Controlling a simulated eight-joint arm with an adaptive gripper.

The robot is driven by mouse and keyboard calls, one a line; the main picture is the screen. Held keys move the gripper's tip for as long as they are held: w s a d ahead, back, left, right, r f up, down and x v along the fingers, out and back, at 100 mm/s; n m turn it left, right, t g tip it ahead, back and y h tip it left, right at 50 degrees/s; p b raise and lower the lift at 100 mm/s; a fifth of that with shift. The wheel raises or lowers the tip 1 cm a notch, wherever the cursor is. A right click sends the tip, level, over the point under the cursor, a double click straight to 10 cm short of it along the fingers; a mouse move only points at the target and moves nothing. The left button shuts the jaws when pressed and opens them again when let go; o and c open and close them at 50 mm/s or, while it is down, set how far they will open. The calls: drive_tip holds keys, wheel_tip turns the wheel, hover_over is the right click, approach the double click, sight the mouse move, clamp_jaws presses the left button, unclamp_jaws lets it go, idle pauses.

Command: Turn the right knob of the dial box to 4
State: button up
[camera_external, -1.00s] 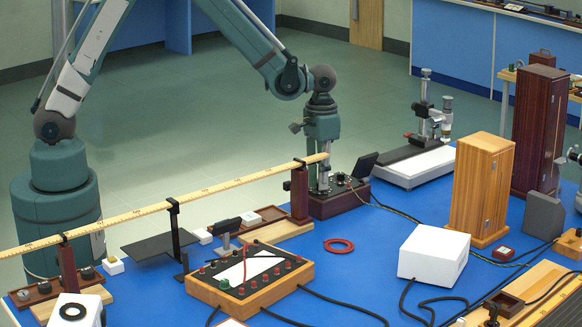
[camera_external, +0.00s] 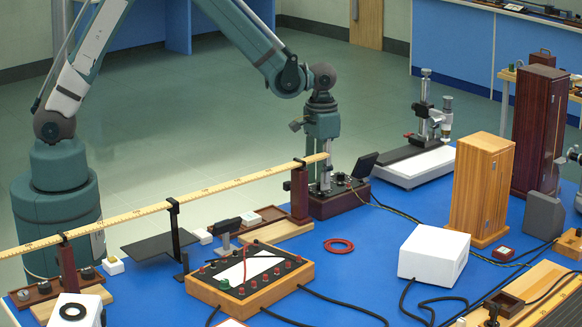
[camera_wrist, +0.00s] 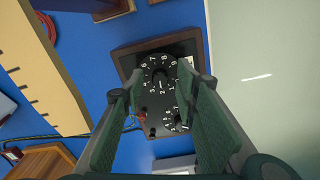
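The dial box (camera_external: 325,207) is a dark reddish-brown case with a black top panel, at the back of the blue bench. My gripper (camera_external: 324,187) points down over its left part. In the wrist view my gripper (camera_wrist: 163,82) is open, its two green fingers apart on either side of one numbered dial knob (camera_wrist: 159,78). A second dial knob (camera_wrist: 181,121), partly hidden by a finger, lies lower in the wrist view, toward the box's right in the external view. Neither pointer setting is legible. I cannot tell whether the fingers touch the knob.
A metre stick (camera_external: 190,200) on posts runs close left of the box. A microscope-like instrument (camera_external: 425,155) stands to the right, behind a wooden cabinet (camera_external: 480,190). A red ring (camera_external: 339,246) lies in front. Cables run from the box across the bench.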

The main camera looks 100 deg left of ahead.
wheel_tip(320, 180, up, 12)
drive_tip(key=shift+f, duration=0.25)
idle(0.4)
idle(0.3)
drive_tip(key=shift+w+a+f+n+p, duration=0.1)
drive_tip(key=shift+f+n+p, duration=1.6)
drive_tip(key=shift+f+n, duration=0.45)
drive_tip(key=shift+f, duration=3.85)
